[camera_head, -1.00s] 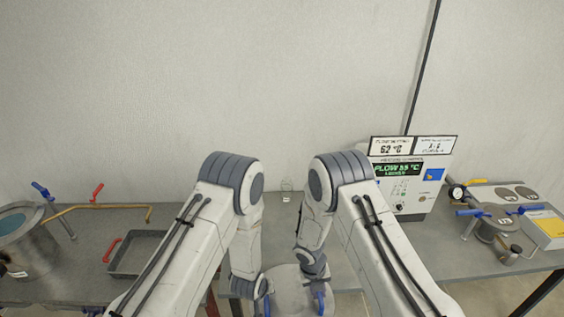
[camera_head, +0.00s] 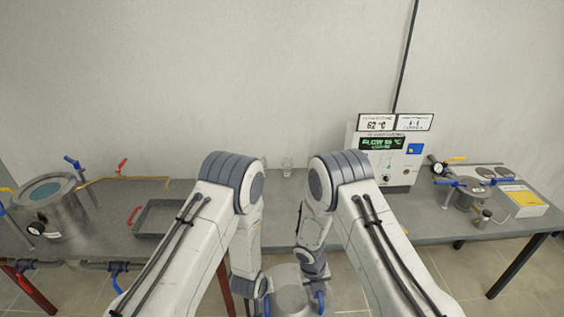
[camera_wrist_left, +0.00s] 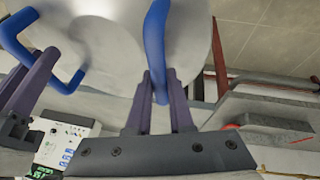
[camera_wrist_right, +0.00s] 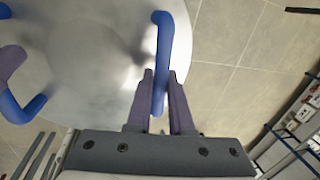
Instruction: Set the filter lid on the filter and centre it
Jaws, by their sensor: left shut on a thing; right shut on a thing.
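The filter lid (camera_head: 290,300) is a round pale metal disc with two blue handles, low in the head view between my arms. It also fills much of the left wrist view (camera_wrist_left: 110,30) and the right wrist view (camera_wrist_right: 95,60). My left gripper (camera_wrist_left: 160,85) is shut on one blue handle. My right gripper (camera_wrist_right: 161,85) is shut on the other blue handle. The lid hangs in front of the bench, above the floor. A steel vessel with a teal round top (camera_head: 58,222), apparently the filter, stands on the bench at far left, well away from the lid.
A grey tray (camera_head: 162,231) lies right of the vessel. A control panel (camera_head: 385,155) and a smaller steel pot (camera_head: 470,200) stand on the right of the bench (camera_head: 285,210). Pipes and valves (camera_head: 110,266) run below the front edge at left. Tiled floor is free around the lid.

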